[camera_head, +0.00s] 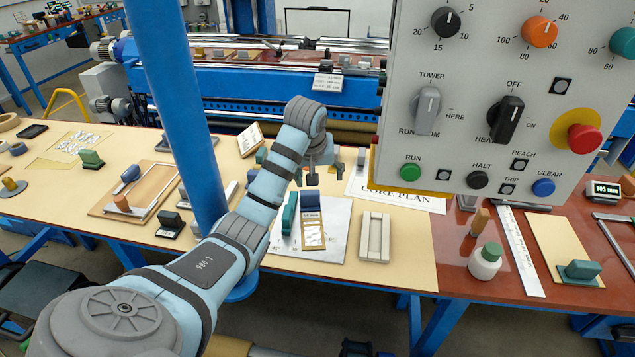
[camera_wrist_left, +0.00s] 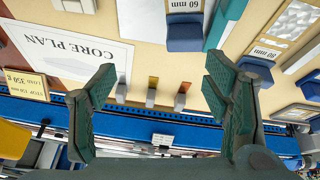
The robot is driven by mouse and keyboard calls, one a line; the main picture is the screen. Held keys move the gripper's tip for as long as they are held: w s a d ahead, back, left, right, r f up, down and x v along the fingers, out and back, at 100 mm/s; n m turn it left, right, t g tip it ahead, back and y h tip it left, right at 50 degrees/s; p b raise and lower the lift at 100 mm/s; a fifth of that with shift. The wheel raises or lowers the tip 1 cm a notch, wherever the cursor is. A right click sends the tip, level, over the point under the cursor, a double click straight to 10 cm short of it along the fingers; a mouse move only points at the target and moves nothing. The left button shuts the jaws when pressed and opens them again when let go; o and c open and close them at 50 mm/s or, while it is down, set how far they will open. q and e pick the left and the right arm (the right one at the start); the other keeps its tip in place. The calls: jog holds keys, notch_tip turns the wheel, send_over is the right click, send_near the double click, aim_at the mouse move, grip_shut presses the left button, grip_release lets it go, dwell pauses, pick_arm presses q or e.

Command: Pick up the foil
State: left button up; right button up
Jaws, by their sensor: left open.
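A crinkled silvery patch (camera_head: 313,236), which looks like foil, lies in a tan frame with a blue block (camera_head: 310,201) and a small label at its far end. It rests on a grey sheet (camera_head: 340,215) beside a teal upright piece (camera_head: 289,214). In the left wrist view, a blue block (camera_wrist_left: 185,36) has a "60 mm" label; another silvery patch (camera_wrist_left: 297,20) has an "80 mm" label. Which one is the foil I cannot tell for certain. My left gripper (camera_head: 315,178) is open and empty, above the table just beyond the framed patch; its open fingers also show in the wrist view (camera_wrist_left: 160,78).
A grey control panel (camera_head: 480,100) with knobs and a red button fills the upper right. A blue post (camera_head: 180,100) stands at the left. The "CORE PLAN" sheet (camera_head: 425,200) and a pale slotted block (camera_head: 375,238) lie right of the grey sheet. Blue machinery runs behind.

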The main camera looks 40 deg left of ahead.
aim_at(310, 193)
pick_arm(q)
jog(key=shift+n+g+y, duration=0.6)
jog(key=x, duration=0.4)
jog(key=a+x, duration=0.1)
jog(key=x, duration=0.3)
jog(key=s+b+x, duration=0.1)
jog(key=x, duration=0.3)
jog(key=shift+a+f, duration=0.3)
jog(key=shift+a, duration=0.2)
jog(key=shift+r, duration=0.1)
jog(key=c, duration=1.3)
jog(key=shift+c, duration=0.2)
pick_arm(e)
jog(key=shift+s+r, duration=0.15)
jog(key=shift+r, duration=0.3)
pick_arm(q)
jog(key=shift+r, duration=0.1)
